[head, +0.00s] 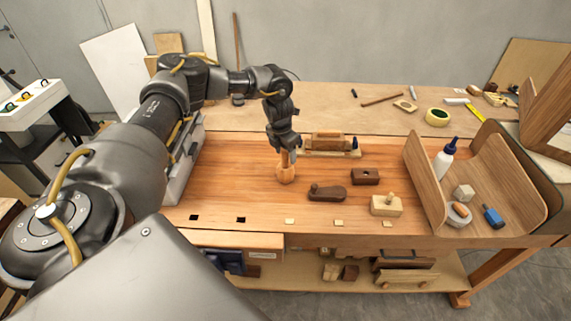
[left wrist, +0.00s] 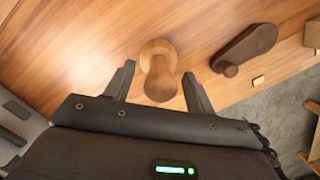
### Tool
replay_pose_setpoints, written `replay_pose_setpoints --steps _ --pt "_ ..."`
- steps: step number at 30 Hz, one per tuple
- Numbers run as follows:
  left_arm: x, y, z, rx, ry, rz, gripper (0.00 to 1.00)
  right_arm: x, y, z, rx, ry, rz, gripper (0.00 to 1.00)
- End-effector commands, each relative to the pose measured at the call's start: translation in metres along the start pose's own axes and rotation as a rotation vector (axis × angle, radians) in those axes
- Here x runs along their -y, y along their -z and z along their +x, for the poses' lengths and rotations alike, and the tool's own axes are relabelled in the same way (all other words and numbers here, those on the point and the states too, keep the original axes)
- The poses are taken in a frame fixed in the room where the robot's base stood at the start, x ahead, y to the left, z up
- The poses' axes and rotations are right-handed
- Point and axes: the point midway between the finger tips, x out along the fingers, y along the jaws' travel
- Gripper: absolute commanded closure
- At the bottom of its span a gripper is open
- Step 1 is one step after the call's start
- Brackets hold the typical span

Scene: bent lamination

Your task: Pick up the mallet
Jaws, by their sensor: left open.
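The mallet (head: 286,175) is a light wooden piece with a rounded head, standing on the workbench (head: 235,175) left of the bench's middle. My left gripper (head: 285,152) reaches down over it from above, and its lower end overlaps the mallet's upper part in the head view. In the left wrist view the mallet (left wrist: 158,70) lies between the two spread fingers of my left gripper (left wrist: 157,82), with a visible gap on each side. The fingers are open and hold nothing. My right gripper is not in view.
A dark wooden tool (head: 327,193) lies right of the mallet, and it also shows in the left wrist view (left wrist: 243,47). A wooden plane (head: 327,143) sits behind. A dark block (head: 365,177) and a pale block (head: 387,205) are farther right. A curved wooden lamination (head: 490,180) stands at the right.

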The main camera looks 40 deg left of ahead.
Motion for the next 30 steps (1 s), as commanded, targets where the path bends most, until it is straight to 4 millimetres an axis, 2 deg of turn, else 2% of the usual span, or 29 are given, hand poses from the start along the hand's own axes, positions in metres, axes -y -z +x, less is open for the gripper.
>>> replay_pose_setpoints --steps 1,5,12,24,25,30 --pt "0.001 -0.001 0.004 -0.002 0.001 0.001 0.45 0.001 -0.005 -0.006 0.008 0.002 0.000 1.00" --pt "0.001 0.000 0.016 0.000 0.000 0.001 0.45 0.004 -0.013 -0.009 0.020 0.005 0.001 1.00" --pt "0.001 0.000 0.018 0.001 0.001 0.001 0.45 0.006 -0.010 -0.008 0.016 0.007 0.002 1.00" --pt "0.001 0.000 0.018 0.001 0.001 0.000 0.97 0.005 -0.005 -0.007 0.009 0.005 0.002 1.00" --pt "0.001 0.000 0.018 0.001 0.001 0.000 1.00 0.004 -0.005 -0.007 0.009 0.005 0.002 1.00" --pt "0.001 -0.001 0.018 0.002 0.001 0.000 1.00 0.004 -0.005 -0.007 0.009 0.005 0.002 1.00"
